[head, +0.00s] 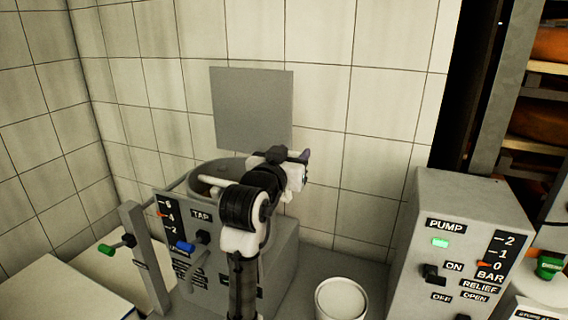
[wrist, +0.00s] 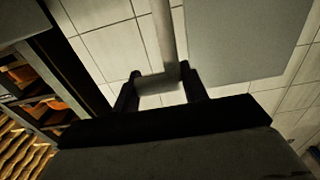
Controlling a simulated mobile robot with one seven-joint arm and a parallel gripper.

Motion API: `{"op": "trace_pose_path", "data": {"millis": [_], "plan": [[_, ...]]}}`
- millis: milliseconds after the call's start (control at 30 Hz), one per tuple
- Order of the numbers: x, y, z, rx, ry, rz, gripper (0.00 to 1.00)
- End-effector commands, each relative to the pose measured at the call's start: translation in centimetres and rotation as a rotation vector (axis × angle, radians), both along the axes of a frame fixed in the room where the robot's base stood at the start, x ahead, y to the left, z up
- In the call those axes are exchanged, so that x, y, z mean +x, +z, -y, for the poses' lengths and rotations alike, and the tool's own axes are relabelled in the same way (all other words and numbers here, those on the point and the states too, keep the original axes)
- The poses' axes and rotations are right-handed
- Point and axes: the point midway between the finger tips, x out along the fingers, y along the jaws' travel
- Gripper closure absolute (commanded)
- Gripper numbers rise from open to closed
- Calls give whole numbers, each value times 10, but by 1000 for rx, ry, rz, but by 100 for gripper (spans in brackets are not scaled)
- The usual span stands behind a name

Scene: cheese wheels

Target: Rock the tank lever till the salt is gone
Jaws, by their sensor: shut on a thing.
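The grey tank (head: 262,248) stands against the tiled wall in the head view, with a round opening at its top. A TAP label, a blue-tipped handle (head: 185,247) and a scale (head: 167,216) with a red pointer near 4 are on its front. My gripper (head: 298,168) is above the tank's right side. In the wrist view my gripper (wrist: 166,88) is shut on a grey block on a rod (wrist: 164,35), which looks like the tank lever. The salt and the tank's inside cannot be made out.
A pump box (head: 466,240) with a lit green lamp stands at the right. A white round container (head: 341,299) stands between it and the tank. A grey panel (head: 251,108) hangs behind; cheese shelves (head: 540,120) are at right.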

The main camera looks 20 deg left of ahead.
Motion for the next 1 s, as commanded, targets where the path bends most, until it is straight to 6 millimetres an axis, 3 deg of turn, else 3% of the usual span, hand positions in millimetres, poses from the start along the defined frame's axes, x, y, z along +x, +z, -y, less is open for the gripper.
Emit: {"op": "trace_pose_path", "data": {"millis": [200, 500, 1000], "plan": [[33, 7, 6, 2, -10, 9, 98], [67, 2, 7, 2, -9, 8, 98], [94, -9, 9, 2, -11, 3, 98]]}}
